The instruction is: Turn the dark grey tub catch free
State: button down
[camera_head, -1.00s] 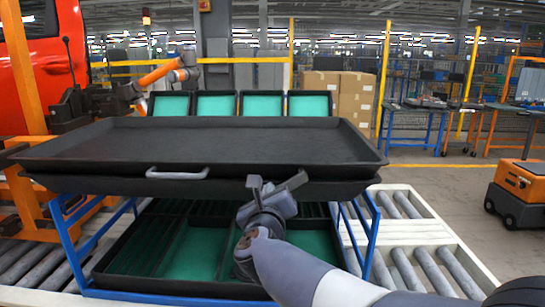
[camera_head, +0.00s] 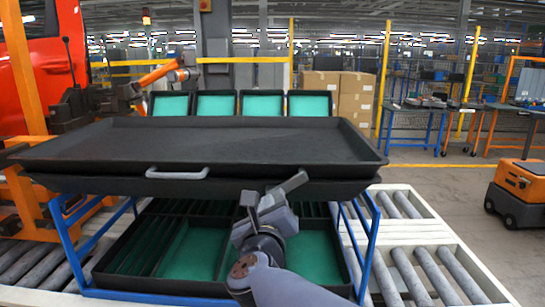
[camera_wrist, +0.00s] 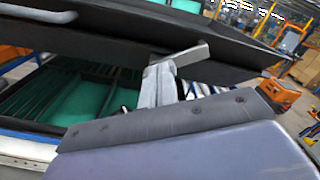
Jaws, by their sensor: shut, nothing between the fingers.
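The dark grey tub catch (camera_head: 290,183) is a flat bar at the front edge of the upper black tub (camera_head: 110,163), right of its centre. It slants up to the right in the head view. It also shows as a grey bar (camera_wrist: 188,55) in the wrist view, across the tub's edge. My gripper (camera_head: 262,203) is just below and left of the bar, in front of the tub. In the wrist view my gripper's fingers (camera_wrist: 158,80) are together, with tips close to the bar's left end. I cannot tell if they touch it. The catch's pivot is hidden.
A pale handle (camera_head: 177,173) sits on the tub's front, left of the catch. Below is a blue frame (camera_head: 369,250) with green-lined trays (camera_head: 195,250). Roller conveyors (camera_head: 420,270) flank the frame. An orange cart (camera_head: 518,190) stands right on open floor.

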notch_tip(320, 180, down, 9)
jog(key=n+p, duration=0.7)
jog(key=n, duration=1.7)
jog(key=w, duration=0.6)
jog(key=shift+r, duration=0.2)
